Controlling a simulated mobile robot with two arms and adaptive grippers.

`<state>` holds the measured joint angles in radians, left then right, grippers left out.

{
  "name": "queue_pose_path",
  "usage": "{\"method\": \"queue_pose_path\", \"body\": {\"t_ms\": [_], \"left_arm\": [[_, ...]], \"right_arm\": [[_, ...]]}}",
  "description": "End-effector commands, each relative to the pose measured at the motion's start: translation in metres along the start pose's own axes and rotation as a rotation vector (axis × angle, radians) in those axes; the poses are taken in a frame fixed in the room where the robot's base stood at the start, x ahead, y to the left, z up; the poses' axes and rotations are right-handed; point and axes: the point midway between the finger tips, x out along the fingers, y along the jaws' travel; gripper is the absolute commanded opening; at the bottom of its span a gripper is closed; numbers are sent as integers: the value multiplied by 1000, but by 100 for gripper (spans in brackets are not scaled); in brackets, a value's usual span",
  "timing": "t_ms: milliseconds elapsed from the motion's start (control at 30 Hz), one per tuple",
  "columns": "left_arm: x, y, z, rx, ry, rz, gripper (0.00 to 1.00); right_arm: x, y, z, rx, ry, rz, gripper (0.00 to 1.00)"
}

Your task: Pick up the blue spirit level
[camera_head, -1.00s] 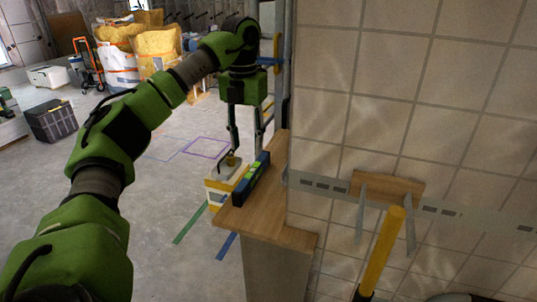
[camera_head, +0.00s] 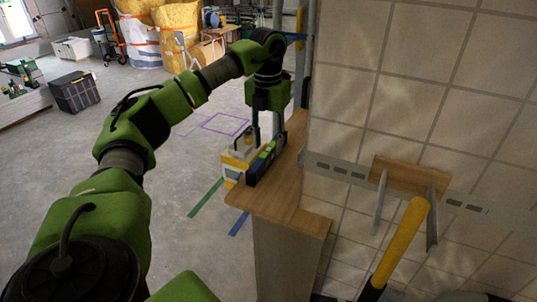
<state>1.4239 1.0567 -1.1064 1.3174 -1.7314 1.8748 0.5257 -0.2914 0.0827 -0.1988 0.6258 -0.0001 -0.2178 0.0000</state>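My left gripper (camera_head: 266,137) points down at the far part of the level. Its two fingers are apart, with a visible gap between them. The fingertips are close to the level, and I cannot tell whether they touch it. My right gripper is not in view.
A white and yellow container (camera_head: 232,168) stands just left of the ledge. A yellow handle (camera_head: 398,240) and a bracketed wooden shelf (camera_head: 398,174) are on the right by the tiled wall (camera_head: 440,90). Open concrete floor (camera_head: 190,240) lies to the left.

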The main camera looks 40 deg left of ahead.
Motion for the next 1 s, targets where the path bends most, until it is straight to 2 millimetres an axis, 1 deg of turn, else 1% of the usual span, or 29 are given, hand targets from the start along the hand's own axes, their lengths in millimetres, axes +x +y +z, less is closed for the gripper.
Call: {"method": "queue_pose_path", "body": {"t_ms": [33,100,233,333,533,567,600,667,700,1000], "left_arm": [[5,0,-1,0,6,3,36],[16,0,0,-1,6,3,36],[34,-1,0,-1,4,2,36],[40,-1,1,-1,2,1,36],[41,-1,1,-1,1,0,36],[41,-1,1,-1,1,0,31],[41,-1,1,-1,1,0,21],[41,-1,1,0,1,0,5],[41,-1,1,0,1,0,0],[40,-1,1,-1,0,0,0]], "right_arm": [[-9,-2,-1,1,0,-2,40],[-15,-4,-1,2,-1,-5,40],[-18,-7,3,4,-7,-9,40],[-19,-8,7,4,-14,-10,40],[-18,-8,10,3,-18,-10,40],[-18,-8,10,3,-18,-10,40],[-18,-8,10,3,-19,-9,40],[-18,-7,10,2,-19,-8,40],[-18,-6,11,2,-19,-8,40],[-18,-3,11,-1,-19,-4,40]]}}
